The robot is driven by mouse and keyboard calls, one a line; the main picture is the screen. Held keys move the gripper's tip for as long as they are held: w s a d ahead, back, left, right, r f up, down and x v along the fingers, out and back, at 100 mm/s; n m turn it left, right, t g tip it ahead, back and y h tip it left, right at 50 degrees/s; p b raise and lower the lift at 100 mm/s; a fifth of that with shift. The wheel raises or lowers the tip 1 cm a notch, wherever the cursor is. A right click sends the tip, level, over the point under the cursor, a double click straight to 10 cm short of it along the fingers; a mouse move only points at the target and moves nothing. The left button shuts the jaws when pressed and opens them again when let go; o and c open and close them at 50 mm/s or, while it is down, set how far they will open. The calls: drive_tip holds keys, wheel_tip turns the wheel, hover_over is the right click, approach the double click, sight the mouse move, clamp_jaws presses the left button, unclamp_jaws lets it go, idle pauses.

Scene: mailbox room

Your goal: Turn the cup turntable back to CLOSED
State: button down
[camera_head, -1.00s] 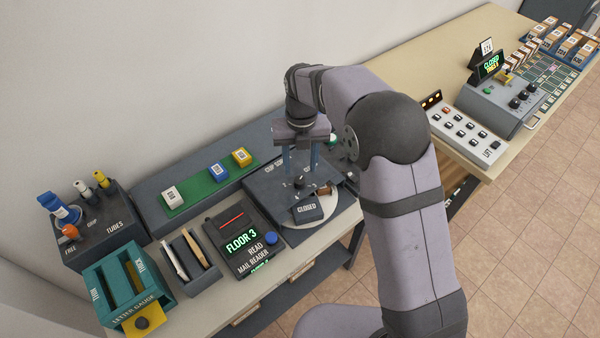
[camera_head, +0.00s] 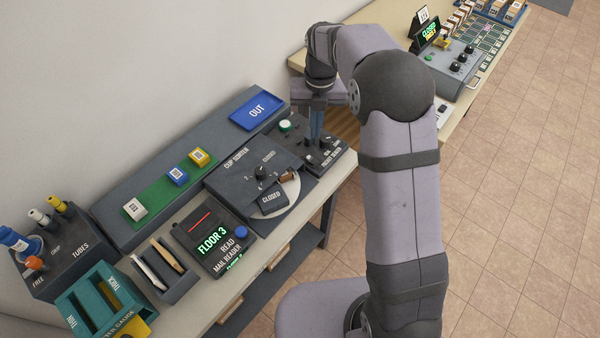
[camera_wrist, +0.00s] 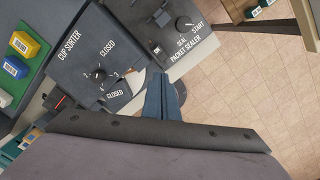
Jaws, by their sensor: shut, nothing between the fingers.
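The dark cup sorter (camera_head: 232,181) stands on the bench with a small black knob (camera_head: 262,173) among its position marks. It also shows in the wrist view (camera_wrist: 75,60), with its knob (camera_wrist: 99,75) below a CLOSED label. I cannot tell which mark the knob points at. The pale round turntable (camera_head: 292,210) shows at its front, partly under a dark block marked CLOSED (camera_head: 271,198), with a brown cup-like piece (camera_head: 289,176) beside it. My gripper (camera_head: 315,139) is shut and empty, right of the sorter and over the packet sealer. Its blue fingers (camera_wrist: 160,80) are together in the wrist view.
The packet sealer (camera_head: 333,158) with small knobs is under my gripper. A blue OUT tray (camera_head: 257,110) lies behind the sorter. The mail reader (camera_head: 214,238) stands left of it, near a green strip (camera_head: 160,193) with coloured blocks. Bare floor (camera_head: 500,220) lies right.

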drive_tip(key=s+d+f+h+p, duration=0.15)
drive_tip(key=s+d, duration=0.25)
drive_tip(key=d, duration=0.6)
drive_tip(key=s+d+f+m+h, duration=0.1)
drive_tip(key=s+d+f+h, duration=0.15)
drive_tip(key=d, duration=0.75)
drive_tip(key=s+d+f+h+p, duration=0.15)
drive_tip(key=s+d, duration=0.25)
drive_tip(key=d, duration=0.6)
drive_tip(key=w+a+f+m+t+y, duration=0.1)
drive_tip(key=a+f+t+y, duration=0.15)
drive_tip(key=a, duration=0.45)
drive_tip(key=a+f+m+t+y, duration=0.1)
drive_tip(key=a+f+t+y, duration=0.15)
drive_tip(key=a, duration=0.45)
drive_tip(key=s+a+r+m+y, duration=0.1)
drive_tip(key=a+m+y, duration=0.2)
drive_tip(key=a+m, duration=0.2)
drive_tip(key=s+a+r+m+g+y, duration=0.1)
drive_tip(key=s+a+r+m+y, duration=0.1)
drive_tip(key=a+m, duration=0.3)
drive_tip(key=a+y, duration=0.1)
drive_tip(key=a, duration=0.2)
drive_tip(key=shift+r+m+g+y+b, duration=0.25)
drive_tip(key=shift+m+g+y+b, duration=0.05)
drive_tip(key=shift+m+y+b, duration=0.1)
drive_tip(key=shift+f, duration=0.1)
